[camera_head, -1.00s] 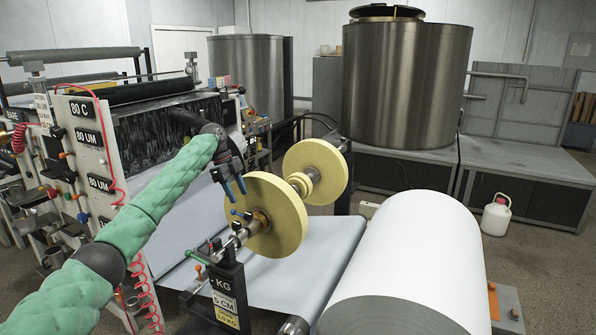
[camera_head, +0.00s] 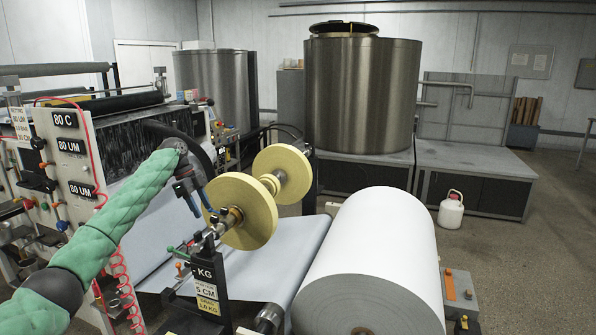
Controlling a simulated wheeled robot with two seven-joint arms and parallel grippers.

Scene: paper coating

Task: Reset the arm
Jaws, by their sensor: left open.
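My left arm, in a green quilted sleeve, comes in from the lower left of the head view. My left gripper (camera_head: 200,203) points down with its blue-tipped fingers apart and nothing visible between them. It shows just left of the near yellow disc (camera_head: 245,212) of a spindle on the coating machine. I cannot tell whether a fingertip touches the spindle parts. My right gripper is out of view.
The coating machine (camera_head: 72,150) with red hoses stands at left. A large white paper roll (camera_head: 375,250) lies at front right. A steel tank (camera_head: 360,95) stands behind on a grey bench (camera_head: 470,165). A white jug (camera_head: 451,212) stands on open floor at right.

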